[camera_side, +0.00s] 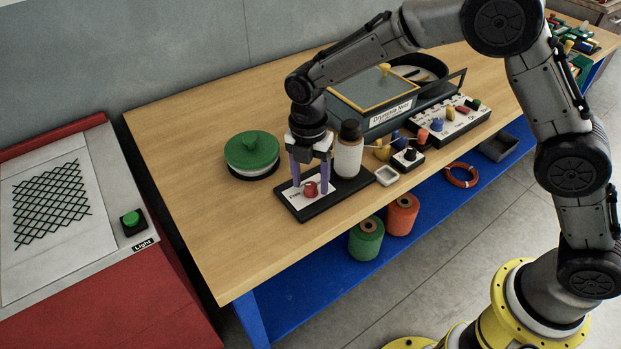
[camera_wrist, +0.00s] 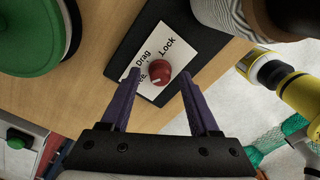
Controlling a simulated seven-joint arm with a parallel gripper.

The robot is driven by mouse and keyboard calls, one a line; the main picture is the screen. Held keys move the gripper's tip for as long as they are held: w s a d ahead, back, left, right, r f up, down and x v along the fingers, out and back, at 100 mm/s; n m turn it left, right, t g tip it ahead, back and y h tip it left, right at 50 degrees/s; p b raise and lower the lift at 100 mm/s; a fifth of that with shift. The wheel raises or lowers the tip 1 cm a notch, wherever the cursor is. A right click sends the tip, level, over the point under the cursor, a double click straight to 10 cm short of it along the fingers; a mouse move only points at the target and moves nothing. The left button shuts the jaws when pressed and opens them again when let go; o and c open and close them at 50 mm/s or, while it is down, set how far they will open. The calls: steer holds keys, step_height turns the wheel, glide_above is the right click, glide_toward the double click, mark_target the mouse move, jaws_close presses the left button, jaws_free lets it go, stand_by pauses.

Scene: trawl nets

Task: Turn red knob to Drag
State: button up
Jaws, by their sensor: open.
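The red knob (camera_side: 310,189) sits on a white label plate on a black base (camera_side: 338,205) near the front edge of the table. In the wrist view the knob (camera_wrist: 159,72) lies beyond my fingertips, roughly midway between them. The plate (camera_wrist: 150,90) reads "Drag" and "Lock", with another word partly covered by a finger and the knob. Which word the knob points at I cannot tell. My gripper (camera_side: 310,190) points down over the plate, its purple fingers open on either side of the knob. It also shows in the wrist view (camera_wrist: 161,80). I see no clear contact with the knob.
A dark-capped jar (camera_side: 348,155) stands right behind the plate, close to my fingers. A green-lidded round container (camera_side: 252,152) stands to the left. A small white tray (camera_side: 387,175) and a small black switch box (camera_side: 408,160) lie to the right. The front-left tabletop is clear.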

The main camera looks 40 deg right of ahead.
steer(key=shift+f, duration=0.1)
jaws_close()
stand_by(0.3)
steer(key=shift+m, duration=0.3)
steer(key=m, duration=1.1)
stand_by(0.5)
jaws_free()
